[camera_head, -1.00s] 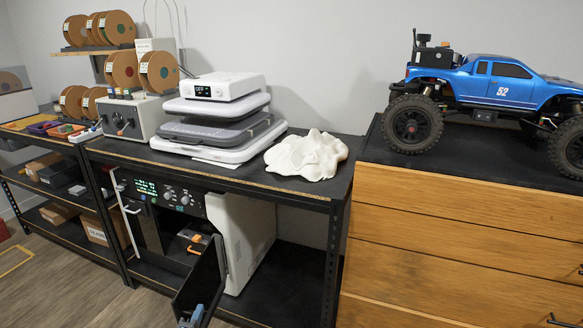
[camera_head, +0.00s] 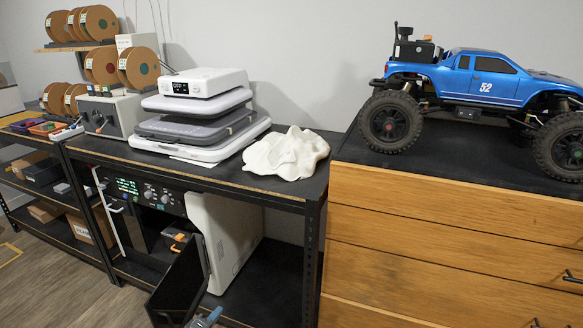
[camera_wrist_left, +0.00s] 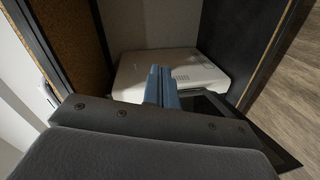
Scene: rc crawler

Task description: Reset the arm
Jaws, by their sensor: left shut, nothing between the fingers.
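My left gripper (camera_head: 203,319) shows only at the bottom edge of the head view, its blue fingers low in front of the open black door (camera_head: 178,284) of the machine under the bench. In the left wrist view its blue fingers (camera_wrist_left: 161,86) are together and empty. They point toward a white machine (camera_wrist_left: 178,68) framed by dark shelf posts. I cannot tell whether the gripper touches the door. My right gripper is not in view.
The white machine (camera_head: 228,240) stands on the lower shelf of the black bench (camera_head: 240,181). On the bench are stacked devices (camera_head: 200,112) and a white cloth (camera_head: 287,153). A blue crawler truck (camera_head: 480,82) stands on the wooden drawer cabinet (camera_head: 430,215). Floor (camera_head: 55,285) shows clear at lower left.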

